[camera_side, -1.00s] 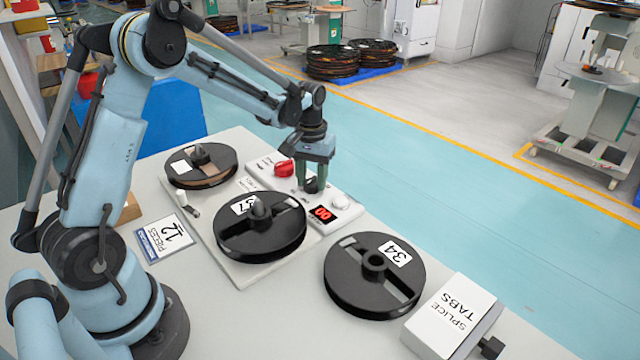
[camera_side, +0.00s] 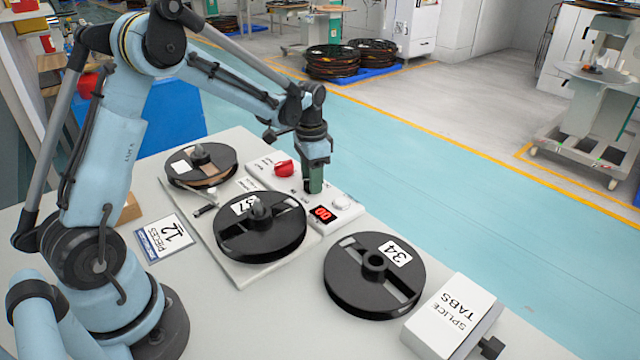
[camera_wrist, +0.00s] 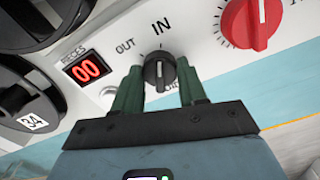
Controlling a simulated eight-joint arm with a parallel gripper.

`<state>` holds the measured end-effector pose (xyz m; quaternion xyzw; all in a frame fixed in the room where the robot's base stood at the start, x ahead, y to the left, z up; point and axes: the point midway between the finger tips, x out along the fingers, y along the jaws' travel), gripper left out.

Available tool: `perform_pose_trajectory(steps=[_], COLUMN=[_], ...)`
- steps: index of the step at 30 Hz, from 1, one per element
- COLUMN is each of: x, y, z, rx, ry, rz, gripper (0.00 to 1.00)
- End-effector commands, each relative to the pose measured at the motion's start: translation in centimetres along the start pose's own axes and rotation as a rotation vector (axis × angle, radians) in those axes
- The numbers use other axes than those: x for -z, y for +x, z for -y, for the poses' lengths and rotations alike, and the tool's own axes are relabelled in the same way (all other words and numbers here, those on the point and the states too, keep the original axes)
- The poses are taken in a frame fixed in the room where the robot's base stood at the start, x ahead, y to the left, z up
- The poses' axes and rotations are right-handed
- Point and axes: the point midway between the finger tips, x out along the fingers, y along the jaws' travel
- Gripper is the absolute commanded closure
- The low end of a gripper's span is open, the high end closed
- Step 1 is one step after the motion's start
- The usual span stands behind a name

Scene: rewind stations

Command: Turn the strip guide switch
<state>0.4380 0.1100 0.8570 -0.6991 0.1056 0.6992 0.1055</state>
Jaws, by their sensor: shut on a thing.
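The strip guide switch is a small black knob (camera_wrist: 160,72) with a white mark, set in the light panel (camera_wrist: 205,50). In the wrist view its mark points up toward the word IN; OUT is printed to the left. My gripper (camera_wrist: 160,84) is shut on the knob, with one green finger on each side of it. In the side view my gripper (camera_side: 314,188) reaches straight down onto the panel between the red knob and the counter, hiding the switch. The small guide piece (camera_side: 205,209) lies by the left reel (camera_side: 190,163).
A red knob (camera_side: 284,168) and a red 00 display (camera_side: 322,213) flank the switch. A white button (camera_side: 340,201) is beside the display. Reel 37 (camera_side: 285,238) is in front, reel 34 (camera_side: 345,285) to the right, and a splice tabs box (camera_side: 440,325) further right.

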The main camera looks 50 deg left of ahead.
Motion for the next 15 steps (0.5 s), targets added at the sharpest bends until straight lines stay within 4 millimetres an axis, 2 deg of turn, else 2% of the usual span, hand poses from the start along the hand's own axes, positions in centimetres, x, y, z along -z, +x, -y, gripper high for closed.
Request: perform_pose_trajectory(steps=[15], x=[0.02], y=[-0.07], z=[-0.02], rx=[0.000], ry=[0.093], rz=[0.000], gripper=[0.89])
